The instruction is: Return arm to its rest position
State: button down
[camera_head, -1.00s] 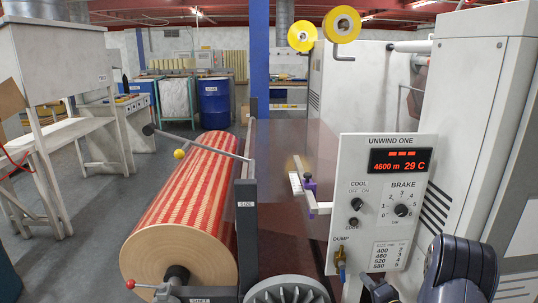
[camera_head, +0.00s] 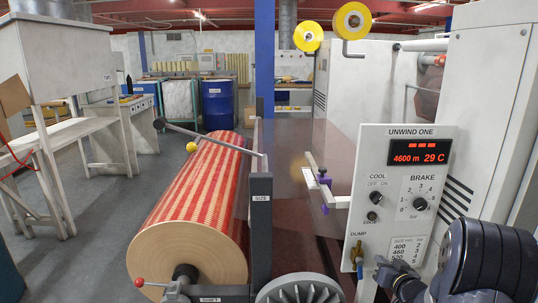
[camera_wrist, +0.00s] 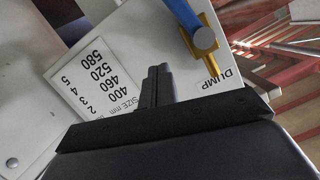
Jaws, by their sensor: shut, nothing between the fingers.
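My gripper (camera_head: 389,278) is at the lower right in the head view, in front of the lower part of the white UNWIND ONE panel (camera_head: 440,140). In the wrist view my gripper (camera_wrist: 158,72) has its fingers together and empty, pointing at the panel. The panel's size table (camera_wrist: 90,82) is left of the fingers. The DUMP valve (camera_wrist: 203,38), brass with a blue handle, is to the right of the fingertips. The same valve (camera_head: 357,252) shows left of my gripper in the head view. Whether the fingertips touch the panel cannot be told.
A large red-and-tan striped roll (camera_head: 195,210) lies at centre left beside a dark upright post (camera_head: 261,230). White machine cabinets (camera_head: 480,90) stand at the right. Open grey floor (camera_head: 90,240) lies at the left.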

jog(key=shift+s+a+r+n+h+b, duration=0.2)
jog(key=shift+r+n+h+b, duration=0.3)
jog(key=shift+n, duration=0.6)
jog(key=shift+r, duration=0.1)
jog(key=shift+p, duration=0.4)
